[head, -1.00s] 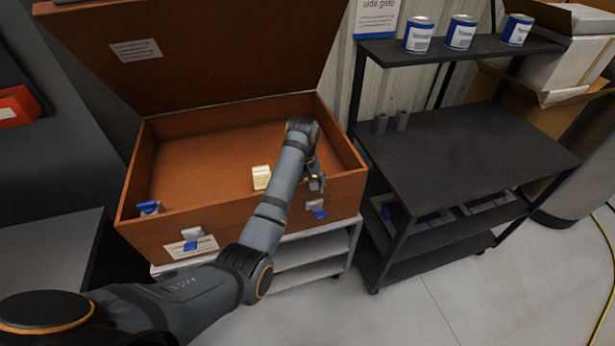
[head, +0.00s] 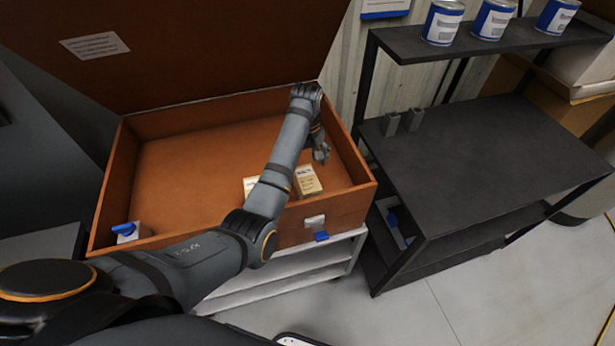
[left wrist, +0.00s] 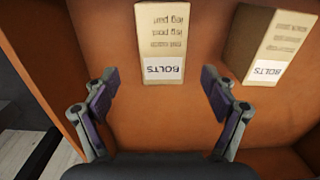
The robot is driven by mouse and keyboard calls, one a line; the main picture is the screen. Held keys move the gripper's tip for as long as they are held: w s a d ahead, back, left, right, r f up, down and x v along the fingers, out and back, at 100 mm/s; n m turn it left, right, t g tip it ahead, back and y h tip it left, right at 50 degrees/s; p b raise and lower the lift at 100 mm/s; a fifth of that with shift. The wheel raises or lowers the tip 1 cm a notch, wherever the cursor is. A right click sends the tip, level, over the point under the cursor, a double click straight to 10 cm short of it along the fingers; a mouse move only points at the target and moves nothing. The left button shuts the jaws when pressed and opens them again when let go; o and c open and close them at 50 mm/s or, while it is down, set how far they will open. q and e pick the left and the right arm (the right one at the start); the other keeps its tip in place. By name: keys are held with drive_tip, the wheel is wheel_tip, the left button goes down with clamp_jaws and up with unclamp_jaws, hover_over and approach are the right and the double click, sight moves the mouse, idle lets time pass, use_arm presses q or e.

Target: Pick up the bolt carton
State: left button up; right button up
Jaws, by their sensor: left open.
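Two tan cartons stand inside the open brown wooden box (head: 190,170). In the head view one carton (head: 309,181) is right of my left forearm, and the other carton (head: 249,186) is partly hidden behind it. My left gripper (head: 320,152) is inside the box, just beyond the right carton. In the left wrist view the gripper (left wrist: 160,90) is open and empty. A carton labelled BOLTS (left wrist: 163,40) lies ahead between its fingers' lines. The second BOLTS carton (left wrist: 272,45) is beyond the right finger. My right gripper is not in view.
The box has raised walls and a lid (head: 190,50) standing open behind. A dark shelf rack (head: 470,160) with cans (head: 443,22) stands close on the right. The box floor left of the cartons is clear.

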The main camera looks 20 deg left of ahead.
sight(307, 178)
use_arm(q)
drive_tip(key=shift+s+f, duration=0.25)
drive_tip(key=f, duration=0.4)
drive_tip(key=shift+s+d+p, duration=0.15)
drive_tip(key=shift+s+p, duration=0.15)
drive_tip(key=shift+s, duration=0.05)
drive_tip(key=shift+w+f, duration=0.15)
drive_tip(key=shift+f+p, duration=0.45)
drive_tip(key=shift+f, duration=0.45)
drive_tip(key=f, duration=0.2)
drive_tip(key=shift+s+f, duration=0.2)
drive_tip(key=shift+f, duration=0.1)
drive_tip(key=shift+w+f, duration=0.1)
drive_tip(key=shift+f, duration=0.25)
drive_tip(key=c, duration=1.6)
drive_tip(key=shift+r, duration=0.1)
drive_tip(key=shift+c, duration=0.4)
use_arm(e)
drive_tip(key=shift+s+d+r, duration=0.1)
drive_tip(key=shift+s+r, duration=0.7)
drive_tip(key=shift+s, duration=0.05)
use_arm(q)
drive_tip(key=shift+r, duration=0.1)
